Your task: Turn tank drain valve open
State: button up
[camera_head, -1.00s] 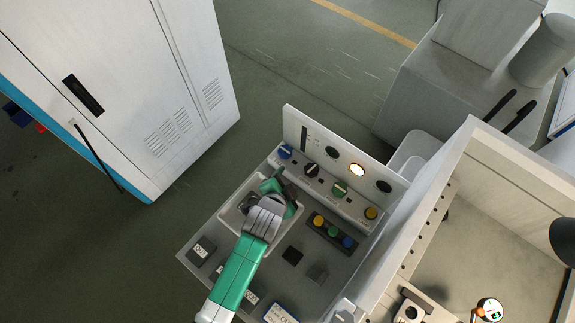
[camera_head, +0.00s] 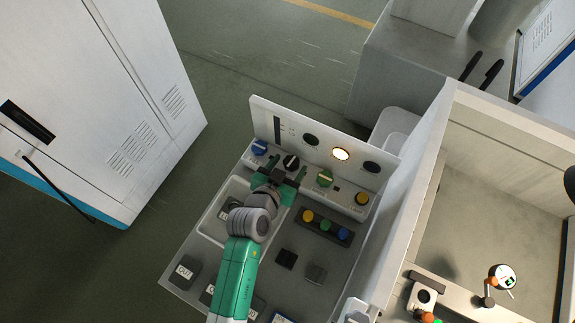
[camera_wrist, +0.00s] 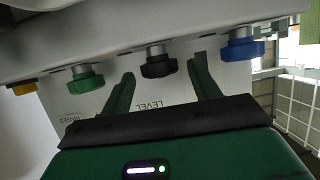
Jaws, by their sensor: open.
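A row of knobs sits on the sloped panel: blue (camera_head: 260,147), black (camera_head: 291,162), green (camera_head: 325,178) and yellow (camera_head: 362,198). No readable label marks which is the drain valve. My gripper (camera_head: 278,183) is open just in front of the black knob. In the wrist view, its two green fingers (camera_wrist: 162,88) stand apart on either side of the black knob (camera_wrist: 158,62), with a LEVEL label behind. The green knob (camera_wrist: 86,79) is left of the fingers and the blue knob (camera_wrist: 243,47) right. I cannot tell whether the fingers touch the black knob.
A back plate (camera_head: 318,140) with a lit lamp (camera_head: 341,154) rises behind the knobs. A shallow tray (camera_head: 208,222) and a button strip (camera_head: 326,227) lie in front.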

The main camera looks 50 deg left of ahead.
jog(key=shift+w, duration=0.1)
jog(key=c, duration=1)
jog(key=shift+o, duration=0.2)
jog(key=p, duration=0.3)
jog(key=shift+r+n+y, duration=0.25)
jog(key=shift+n+y, duration=0.15)
jog(key=shift+f+n+g+y+p, duration=0.1)
jog(key=shift+n+g+y+p, duration=0.25)
jog(key=shift+p, duration=0.9)
jog(key=shift+w+f, duration=0.1)
jog(key=shift+f, duration=0.05)
jog(key=o, duration=1)
jog(key=shift+d, duration=0.1)
jog(key=shift+c, duration=0.2)
